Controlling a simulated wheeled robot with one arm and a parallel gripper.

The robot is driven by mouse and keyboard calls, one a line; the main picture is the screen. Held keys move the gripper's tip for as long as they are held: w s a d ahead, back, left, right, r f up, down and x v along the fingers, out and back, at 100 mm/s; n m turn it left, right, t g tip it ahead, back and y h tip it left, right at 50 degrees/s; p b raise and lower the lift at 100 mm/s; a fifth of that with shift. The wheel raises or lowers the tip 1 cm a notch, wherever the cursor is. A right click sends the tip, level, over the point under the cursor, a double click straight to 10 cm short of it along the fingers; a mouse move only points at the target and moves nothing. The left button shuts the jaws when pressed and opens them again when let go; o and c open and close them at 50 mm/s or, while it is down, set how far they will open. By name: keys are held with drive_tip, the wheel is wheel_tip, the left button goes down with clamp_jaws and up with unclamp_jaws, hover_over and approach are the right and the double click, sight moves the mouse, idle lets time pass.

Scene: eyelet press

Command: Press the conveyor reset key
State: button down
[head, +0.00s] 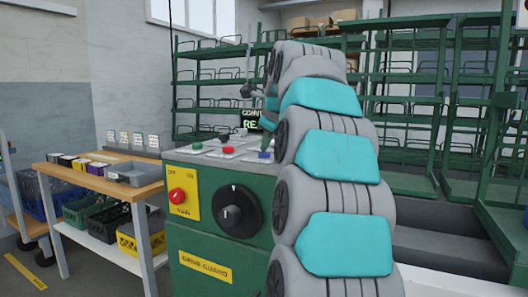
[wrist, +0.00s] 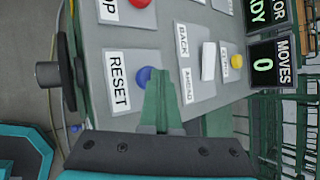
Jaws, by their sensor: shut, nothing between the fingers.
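The blue reset key (wrist: 144,76) sits on a light plate beside the printed label RESET (wrist: 119,82) in the wrist view. In the head view the blue key (head: 264,155) is at the right of the green console's sloping top. My gripper (wrist: 163,78) is shut and empty, its green fingers pointing at the panel. In the wrist view its tips overlap the right edge of the blue key; I cannot tell whether they touch it. In the head view my arm hides most of the gripper.
A red button (wrist: 140,3) and a white lever (wrist: 209,60) marked BACK and AHEAD flank the key, with a yellow button (wrist: 237,61) beyond. A display (wrist: 264,66) reads MOVES 0. A wooden bench (head: 100,178) stands left.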

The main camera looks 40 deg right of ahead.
sight(266, 154)
drive_tip(key=shift+r+p, duration=0.75)
drive_tip(key=shift+r, duration=0.2)
wheel_tip(266, 154, up, 3)
drive_tip(key=shift+f+p, duration=0.1)
drive_tip(key=shift+p, duration=1)
drive_tip(key=shift+r, duration=1.1)
